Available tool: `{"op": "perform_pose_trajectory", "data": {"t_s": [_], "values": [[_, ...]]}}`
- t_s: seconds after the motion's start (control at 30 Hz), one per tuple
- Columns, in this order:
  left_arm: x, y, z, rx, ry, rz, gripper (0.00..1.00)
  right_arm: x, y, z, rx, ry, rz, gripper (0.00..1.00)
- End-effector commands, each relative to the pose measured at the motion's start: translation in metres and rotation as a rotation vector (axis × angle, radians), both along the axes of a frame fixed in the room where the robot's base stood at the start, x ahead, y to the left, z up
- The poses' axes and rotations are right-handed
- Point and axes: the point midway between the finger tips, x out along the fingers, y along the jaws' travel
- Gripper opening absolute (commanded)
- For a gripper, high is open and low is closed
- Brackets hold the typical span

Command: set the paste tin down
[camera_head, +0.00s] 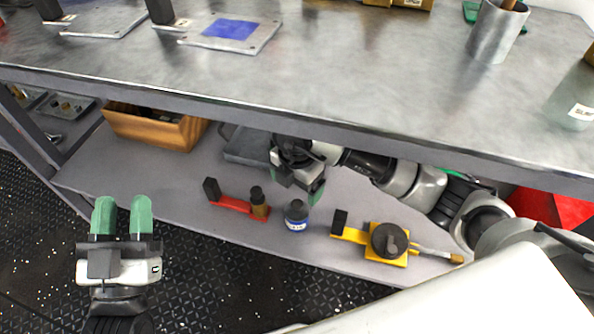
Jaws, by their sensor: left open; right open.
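A small dark round tin with a blue and white label (296,216), which looks like the paste tin, stands upright on the lower shelf (180,190) near its front edge. My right gripper (305,186) reaches in under the tabletop, just behind and above this tin. It is open and appears apart from the tin; its far finger is partly hidden. My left gripper (122,216) is open and empty, over the dark floor in front of the shelf at the left.
A red holder (234,204) with a brown bottle stands left of the tin. A yellow holder (352,235) with a dark round piece and a brush lies right. A wooden box (150,130) sits further back left. The tabletop (330,75) overhangs the shelf.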

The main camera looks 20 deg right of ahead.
Motion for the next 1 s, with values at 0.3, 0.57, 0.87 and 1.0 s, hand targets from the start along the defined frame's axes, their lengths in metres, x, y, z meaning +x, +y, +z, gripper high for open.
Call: {"op": "perform_pose_trajectory", "data": {"t_s": [0.3, 0.57, 0.87, 1.0], "values": [[0.007, 0.002, -0.021, 0.05, 0.177, 0.01, 0.43, 0.0, 0.0, 0.021, 0.0, 0.0, -0.001, 0.89], [0.007, 0.002, -0.023, 0.052, 0.187, 0.011, 0.43, 0.0, 0.0, 0.022, 0.0, 0.0, -0.001, 0.89], [0.007, 0.002, -0.022, 0.051, 0.185, 0.011, 0.43, 0.0, 0.0, 0.022, 0.0, 0.0, -0.001, 0.89], [0.007, 0.002, -0.022, 0.051, 0.185, 0.01, 0.43, 0.0, 0.0, 0.022, -0.001, 0.001, 0.0, 0.89]]}}
